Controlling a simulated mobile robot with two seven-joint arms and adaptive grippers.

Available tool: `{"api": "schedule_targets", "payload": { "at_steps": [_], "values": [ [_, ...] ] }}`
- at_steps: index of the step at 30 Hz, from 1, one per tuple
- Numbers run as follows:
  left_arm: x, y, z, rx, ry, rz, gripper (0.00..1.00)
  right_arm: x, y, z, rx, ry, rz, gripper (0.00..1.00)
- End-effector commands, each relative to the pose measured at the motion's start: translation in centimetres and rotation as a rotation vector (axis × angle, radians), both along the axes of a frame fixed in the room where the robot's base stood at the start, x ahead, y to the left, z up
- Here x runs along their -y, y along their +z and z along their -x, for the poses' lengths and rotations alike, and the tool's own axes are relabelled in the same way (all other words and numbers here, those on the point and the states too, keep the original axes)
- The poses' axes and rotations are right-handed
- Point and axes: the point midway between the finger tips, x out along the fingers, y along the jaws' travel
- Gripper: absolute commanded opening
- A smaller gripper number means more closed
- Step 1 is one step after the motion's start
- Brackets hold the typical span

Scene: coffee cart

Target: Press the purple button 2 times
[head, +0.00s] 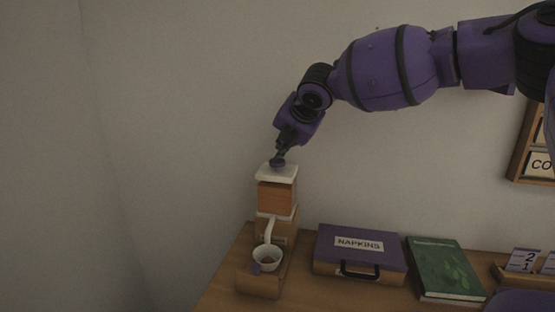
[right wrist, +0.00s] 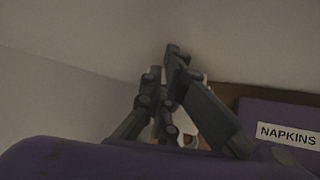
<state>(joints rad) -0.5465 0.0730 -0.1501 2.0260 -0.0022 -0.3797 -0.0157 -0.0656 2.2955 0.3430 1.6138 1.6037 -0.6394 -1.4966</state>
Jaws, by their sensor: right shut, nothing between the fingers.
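A coffee machine (head: 277,197) with a wooden body and a white top plate (head: 276,173) stands at the left end of the wooden counter. My right gripper (head: 278,161) points down at the white top, shut and empty, with its fingertips at or just above the plate. I cannot tell whether they touch. In the right wrist view the closed fingers (right wrist: 172,95) hide most of the machine. No purple button shows clearly; the fingertips may cover it. A white cup (head: 267,257) with a small purple tag sits under the spout. My left gripper is not in view.
A purple napkins box (head: 360,241) stands right of the machine, and it also shows in the right wrist view (right wrist: 282,115). A green book (head: 446,268) lies beside it. Number cards (head: 523,260) stand at the right. The wall is close behind.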

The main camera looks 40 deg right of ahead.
Motion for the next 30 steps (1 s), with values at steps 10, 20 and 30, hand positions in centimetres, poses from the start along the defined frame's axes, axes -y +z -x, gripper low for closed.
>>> {"api": "schedule_targets", "payload": {
  "at_steps": [10,20,30],
  "values": [
    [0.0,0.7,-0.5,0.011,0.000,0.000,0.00,0.0,0.9,0.0,0.000,-0.001,-0.001,0.00],
    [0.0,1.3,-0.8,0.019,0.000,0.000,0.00,0.0,2.1,0.0,0.004,0.000,0.001,0.00],
    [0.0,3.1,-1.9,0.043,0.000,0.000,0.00,0.0,5.6,0.0,0.004,-0.001,0.000,0.00]
  ]
}}
